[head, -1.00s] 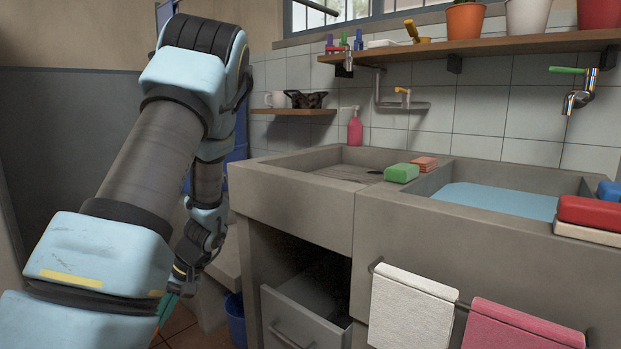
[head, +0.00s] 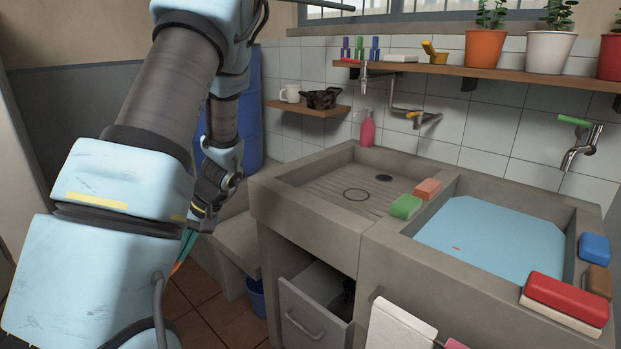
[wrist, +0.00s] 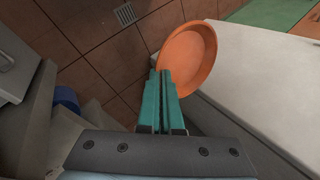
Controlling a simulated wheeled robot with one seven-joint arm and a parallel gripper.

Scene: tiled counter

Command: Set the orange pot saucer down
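The orange pot saucer (wrist: 190,58) is in the wrist view, just beyond my fingertips. It is a shallow round dish, tilted, with its rim at the fingers. My gripper (wrist: 163,78) has teal fingers close together, shut on the saucer's near rim. Tiled floor shows below and to the left of it, and a pale flat surface lies to its right. In the head view my arm fills the left side, and only a bit of the teal gripper (head: 185,250) shows; the saucer is mostly or wholly hidden there.
The concrete sink has a ribbed drainboard (head: 340,190) and a basin of blue water (head: 490,235). A green sponge (head: 405,207) sits on the divider. An open drawer (head: 315,305) juts out below. A blue bucket (head: 256,297) stands on the floor. The drainboard is mostly clear.

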